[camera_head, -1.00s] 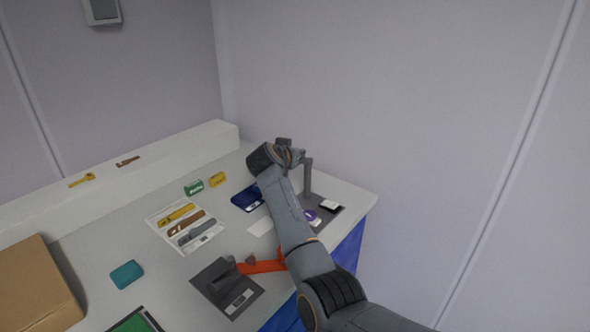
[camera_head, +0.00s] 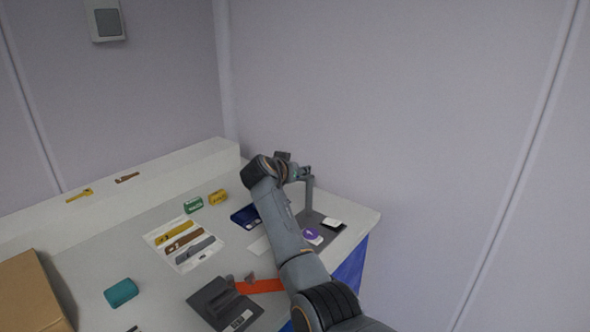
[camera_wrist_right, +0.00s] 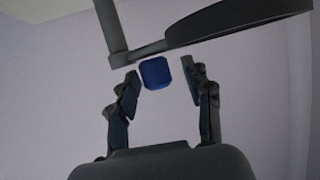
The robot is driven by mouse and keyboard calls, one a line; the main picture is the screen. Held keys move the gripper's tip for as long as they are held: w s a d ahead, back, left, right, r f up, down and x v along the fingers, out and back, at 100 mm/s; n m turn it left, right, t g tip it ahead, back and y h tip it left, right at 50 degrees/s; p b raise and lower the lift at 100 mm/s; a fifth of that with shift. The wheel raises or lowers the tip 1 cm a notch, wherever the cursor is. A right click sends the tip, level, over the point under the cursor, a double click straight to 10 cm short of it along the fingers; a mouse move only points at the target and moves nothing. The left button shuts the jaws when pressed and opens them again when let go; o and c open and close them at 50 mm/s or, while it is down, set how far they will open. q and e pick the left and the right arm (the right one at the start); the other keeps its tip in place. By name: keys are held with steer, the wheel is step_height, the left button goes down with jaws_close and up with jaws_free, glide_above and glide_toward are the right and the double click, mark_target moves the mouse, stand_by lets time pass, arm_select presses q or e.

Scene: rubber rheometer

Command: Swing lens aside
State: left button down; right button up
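The lens stand's grey post (camera_head: 309,192) rises from a dark base at the right end of the bench. In the right wrist view, a dark round lens frame (camera_wrist_right: 240,17) on a thin swing arm (camera_wrist_right: 108,22) crosses the top. A blue tab (camera_wrist_right: 156,73) hangs below that arm. My right gripper (camera_wrist_right: 160,82) is open, with one finger on each side of the tab; firm contact is not visible. In the head view my right gripper (camera_head: 292,168) is beside the top of the post, and my arm hides much of the lens. My left gripper is out of view.
A purple disc (camera_head: 311,235) and a white pad (camera_head: 332,223) lie by the post. A tray of strips (camera_head: 203,259), a dark blue device (camera_head: 245,216), a grey device (camera_head: 212,300), an orange strip (camera_head: 262,286) and a cardboard box (camera_head: 28,295) occupy the bench.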

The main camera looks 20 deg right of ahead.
steer(key=v, duration=1.2)
steer(key=shift+s, duration=0.1)
